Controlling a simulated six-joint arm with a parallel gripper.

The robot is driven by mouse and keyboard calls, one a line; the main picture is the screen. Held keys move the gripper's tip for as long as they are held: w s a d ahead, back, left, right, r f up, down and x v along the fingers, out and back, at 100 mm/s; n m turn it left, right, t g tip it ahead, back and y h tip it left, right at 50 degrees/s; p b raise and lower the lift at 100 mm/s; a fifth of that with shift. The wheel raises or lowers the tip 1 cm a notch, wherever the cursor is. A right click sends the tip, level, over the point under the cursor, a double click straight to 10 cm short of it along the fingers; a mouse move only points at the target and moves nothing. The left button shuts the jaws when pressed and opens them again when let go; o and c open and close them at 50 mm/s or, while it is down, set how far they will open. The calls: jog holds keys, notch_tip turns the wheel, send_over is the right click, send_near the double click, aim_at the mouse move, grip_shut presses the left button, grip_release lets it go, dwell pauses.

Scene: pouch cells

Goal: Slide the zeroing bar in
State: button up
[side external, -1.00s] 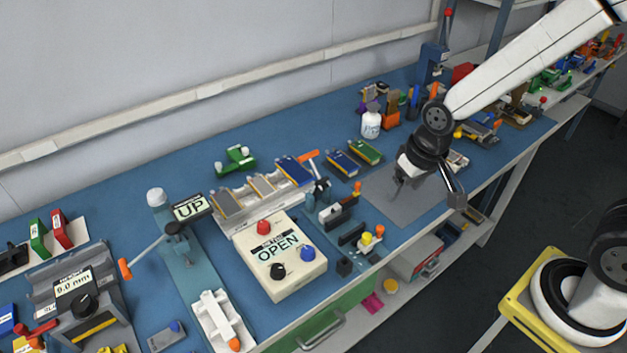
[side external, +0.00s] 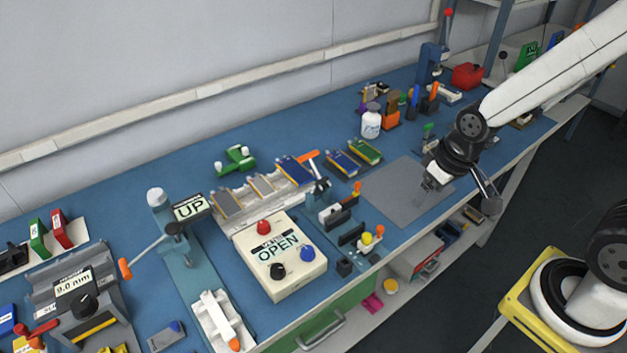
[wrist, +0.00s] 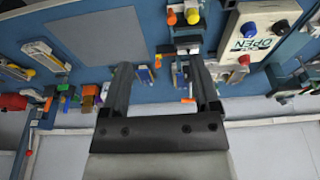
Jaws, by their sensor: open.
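I cannot tell for sure which piece is the zeroing bar. A white slide with an orange tip (side external: 222,322) lies on the blue-grey plate at the front left, below a post with an UP sign (side external: 190,207). A grey device with a 9.0 mm readout (side external: 73,285) and a black knob stands at the far left. My gripper (side external: 430,186) is over the grey mat (side external: 390,198), to the right of these pieces and well apart from them. In the wrist view my gripper (wrist: 160,68) has its two fingers apart, with nothing between them.
A cream button box reading OPEN (side external: 282,262) stands at the middle front; it also shows in the wrist view (wrist: 262,32). Behind it is a rack of coloured cells (side external: 262,190). A white bottle (side external: 371,122) stands behind the mat. Small fixtures (side external: 350,232) line the front edge.

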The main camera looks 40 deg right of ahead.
dwell(0.4)
jog(key=shift+c, duration=1.3)
jog(key=shift+w, duration=0.3)
jog(key=shift+c, duration=0.2)
jog(key=n+g, duration=0.3)
jog(key=n, duration=0.5)
send_over(358, 182)
notch_tip(358, 182, down, 7)
jog(key=shift+s+a+r, duration=0.1)
jog(key=shift+f, duration=3.9)
